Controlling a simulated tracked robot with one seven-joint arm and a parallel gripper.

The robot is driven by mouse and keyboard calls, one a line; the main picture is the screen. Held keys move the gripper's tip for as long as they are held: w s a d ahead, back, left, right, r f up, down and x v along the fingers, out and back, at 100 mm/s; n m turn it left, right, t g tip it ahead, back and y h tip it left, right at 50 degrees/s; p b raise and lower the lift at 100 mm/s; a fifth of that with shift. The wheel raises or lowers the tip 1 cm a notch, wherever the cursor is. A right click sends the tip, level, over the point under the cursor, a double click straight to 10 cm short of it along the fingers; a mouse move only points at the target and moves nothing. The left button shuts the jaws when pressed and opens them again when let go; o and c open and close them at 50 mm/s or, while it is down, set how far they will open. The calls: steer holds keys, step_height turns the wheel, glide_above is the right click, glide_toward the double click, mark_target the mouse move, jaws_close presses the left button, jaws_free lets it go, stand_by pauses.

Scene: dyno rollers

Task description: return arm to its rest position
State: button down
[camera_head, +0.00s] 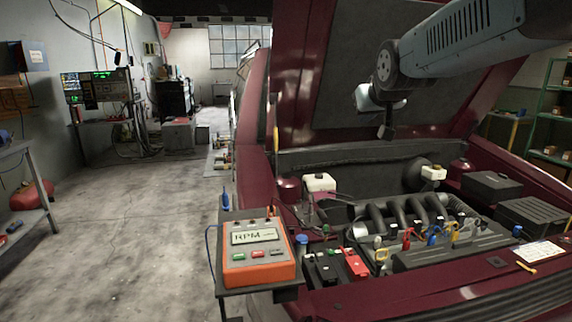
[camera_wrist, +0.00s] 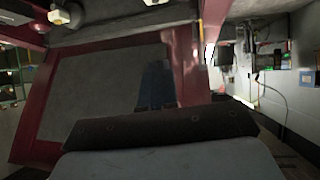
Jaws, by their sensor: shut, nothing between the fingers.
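My arm (camera_head: 460,40) reaches in from the upper right in the head view, over the open engine bay of a dark red car. My gripper (camera_head: 386,132) hangs below the wrist joint, small and dark, pointing down. It is shut and empty, in the air in front of the raised hood (camera_head: 345,75) and above the engine (camera_head: 410,215). It touches nothing that I can see. In the wrist view, the picture is turned over, and the hood's grey underside (camera_wrist: 95,85) fills the middle. A dark and pale grey part of my own body covers the bottom; the fingertips cannot be made out there.
An orange RPM meter (camera_head: 258,255) stands on a small stand (camera_head: 228,218) left of the engine bay. The floor (camera_head: 110,250) on the left is clear. A green shelf (camera_head: 550,110) stands at right.

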steer(key=s+d+f+g, duration=0.1)
steer(key=s+f, duration=0.3)
steer(key=s, duration=0.4)
steer(key=s+d+f+m+g, duration=0.1)
steer(key=s+d+f+g, duration=0.1)
steer(key=s, duration=0.7)
steer(key=s+d+f+g, duration=0.1)
steer(key=s+f+g, duration=0.1)
steer(key=s+f, duration=0.5)
steer(key=shift+s+d+m+g+h, duration=0.3)
steer(key=shift+s+d+g, duration=0.1)
steer(key=shift+s, duration=0.3)
steer(key=shift+w+d, duration=0.1)
